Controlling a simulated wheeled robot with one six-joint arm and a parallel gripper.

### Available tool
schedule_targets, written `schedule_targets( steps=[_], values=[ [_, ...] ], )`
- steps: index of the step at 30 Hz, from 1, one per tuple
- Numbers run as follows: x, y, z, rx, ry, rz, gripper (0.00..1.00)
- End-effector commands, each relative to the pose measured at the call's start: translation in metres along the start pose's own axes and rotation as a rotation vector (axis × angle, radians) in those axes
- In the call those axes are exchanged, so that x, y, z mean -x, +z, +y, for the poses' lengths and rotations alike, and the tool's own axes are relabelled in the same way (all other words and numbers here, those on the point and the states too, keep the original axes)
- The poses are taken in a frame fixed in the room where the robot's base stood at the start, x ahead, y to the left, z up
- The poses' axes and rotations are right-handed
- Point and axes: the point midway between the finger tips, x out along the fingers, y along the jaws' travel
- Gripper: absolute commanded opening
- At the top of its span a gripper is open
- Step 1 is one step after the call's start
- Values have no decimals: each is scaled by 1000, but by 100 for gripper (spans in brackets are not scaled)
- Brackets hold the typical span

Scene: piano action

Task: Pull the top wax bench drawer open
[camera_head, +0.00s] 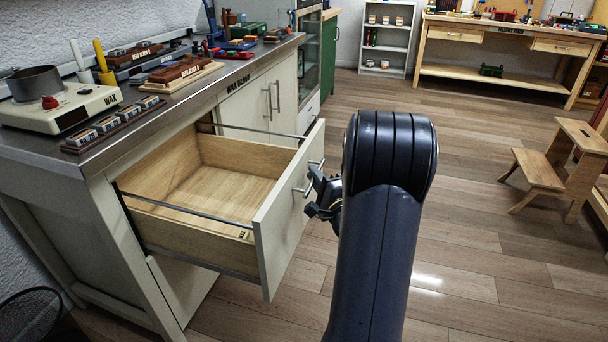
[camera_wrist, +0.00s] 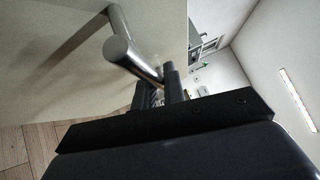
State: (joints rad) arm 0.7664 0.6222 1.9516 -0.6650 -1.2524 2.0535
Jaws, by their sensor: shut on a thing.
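The top drawer (camera_head: 283,226) of the wax bench (camera_head: 108,158) stands well out from the bench, and its bare wooden inside shows empty. Its front carries a metal bar handle (camera_head: 307,184). My gripper (camera_head: 318,196) is at this handle, on the outer side of the drawer front, and is shut on it. In the wrist view the handle (camera_wrist: 122,50) runs from the pale drawer front (camera_wrist: 60,60) to my gripper's fingers (camera_wrist: 165,88). My arm hides part of the gripper in the head view.
The bench top holds a wax pot heater (camera_head: 60,108), small blocks and tools. A cupboard door (camera_head: 282,90) beside the drawer is closed. A wooden step stool (camera_head: 555,165) stands at the right. The floor (camera_head: 470,210) between is clear.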

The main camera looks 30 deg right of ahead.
Motion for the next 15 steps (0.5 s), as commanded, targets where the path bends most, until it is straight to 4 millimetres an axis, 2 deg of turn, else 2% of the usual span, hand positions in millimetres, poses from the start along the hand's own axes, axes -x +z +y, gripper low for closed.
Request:
schedule_targets(
  steps=[14, 15],
  values=[
    [4, -4, -1, 0, 0, 0, 0],
    [4, -4, -1, 1, 0, 0, 12]
  ],
)
